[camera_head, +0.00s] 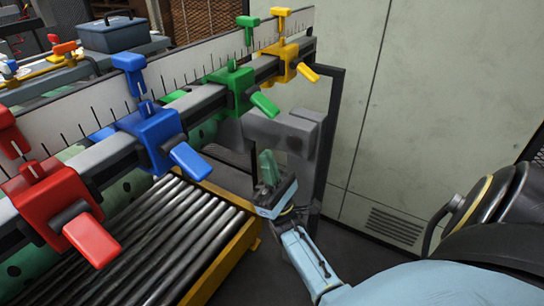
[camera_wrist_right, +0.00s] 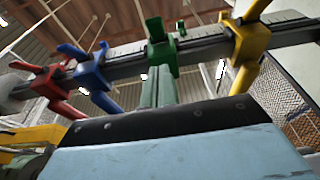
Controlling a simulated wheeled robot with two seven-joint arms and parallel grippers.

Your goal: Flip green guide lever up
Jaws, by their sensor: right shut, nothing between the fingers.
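The green guide (camera_head: 232,85) is clamped on the grey rail. Its green lever (camera_head: 264,104) sticks out from the front, sloping down to the right. My right gripper (camera_head: 267,165) is shut and empty, below the green lever with a visible gap between them. In the right wrist view the green guide (camera_wrist_right: 161,53) is ahead and above, partly hidden behind my shut fingers (camera_wrist_right: 160,85). My left gripper is not in view.
The blue guide (camera_head: 150,130) and red guide (camera_head: 50,200) are to the left on the rail (camera_head: 195,98); the yellow guide (camera_head: 284,58) is to the right. A roller conveyor (camera_head: 165,240) lies below. A grey block (camera_head: 280,130) stands close behind my right gripper.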

